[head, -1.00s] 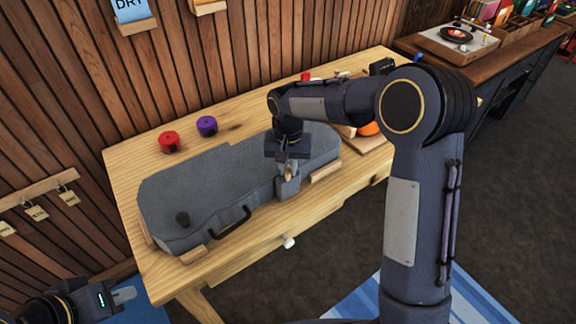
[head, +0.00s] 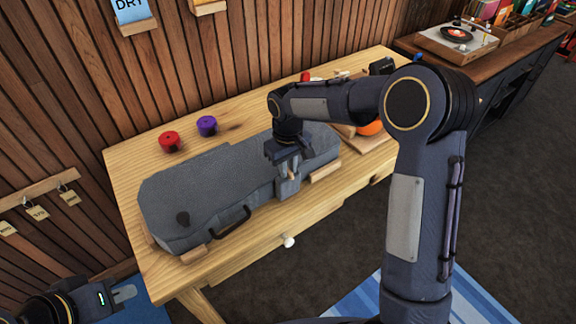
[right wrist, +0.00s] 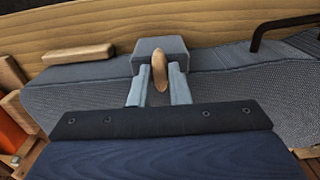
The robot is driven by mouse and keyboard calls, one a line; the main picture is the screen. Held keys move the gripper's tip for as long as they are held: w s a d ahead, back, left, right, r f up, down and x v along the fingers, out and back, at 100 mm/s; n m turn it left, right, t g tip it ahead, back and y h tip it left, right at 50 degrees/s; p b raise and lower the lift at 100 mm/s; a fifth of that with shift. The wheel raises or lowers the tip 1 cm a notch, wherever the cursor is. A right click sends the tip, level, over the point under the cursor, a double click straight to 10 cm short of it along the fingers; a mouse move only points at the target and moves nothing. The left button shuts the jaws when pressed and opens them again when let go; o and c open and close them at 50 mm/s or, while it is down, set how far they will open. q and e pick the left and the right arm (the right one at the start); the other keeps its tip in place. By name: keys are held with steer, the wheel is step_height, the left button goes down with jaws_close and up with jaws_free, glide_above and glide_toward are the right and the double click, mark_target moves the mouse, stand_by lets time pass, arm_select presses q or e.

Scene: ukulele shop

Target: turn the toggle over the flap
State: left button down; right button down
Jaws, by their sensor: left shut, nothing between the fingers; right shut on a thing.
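The grey ukulele case (head: 215,185) lies shut on the wooden table. Its grey flap (right wrist: 150,47) hangs over the case's front edge. The small wooden toggle (right wrist: 160,71) is an oval peg at the flap; in the right wrist view its long side runs up and down the picture, across the case's edge. My right gripper (right wrist: 157,78) is shut on the toggle, one finger on each side; it shows in the head view (head: 289,172) from above. My left gripper (head: 124,293) is shut and empty at the lower left, away from the case.
Wooden blocks (head: 325,171) sit against the case's edges. A red roll (head: 169,141) and a purple roll (head: 207,126) stand behind the case. A dark handle (head: 231,221) sticks out at the front. Orange and wooden items lie right of the case.

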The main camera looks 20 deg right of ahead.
stand_by(0.5)
steer(key=c, duration=1.4)
jaws_free()
steer(key=shift+o, duration=0.2)
step_height(320, 180, up, 8)
steer(key=shift+f, duration=0.1)
steer(key=s+d+r+m+t+y, duration=0.1)
steer(key=s+d+r, duration=0.25)
steer(key=s, duration=0.45)
steer(key=s+d+r+m+t+y, duration=0.2)
steer(key=s+d+r, duration=0.15)
steer(key=s, duration=0.45)
steer(key=s+f+m+t, duration=0.2)
steer(key=s+f, duration=0.2)
steer(key=s, duration=0.8)
steer(key=shift+s+a+f+m+t+y, duration=0.2)
steer(key=shift+a+f+m+t+y, duration=0.15)
steer(key=shift+a+y, duration=0.1)
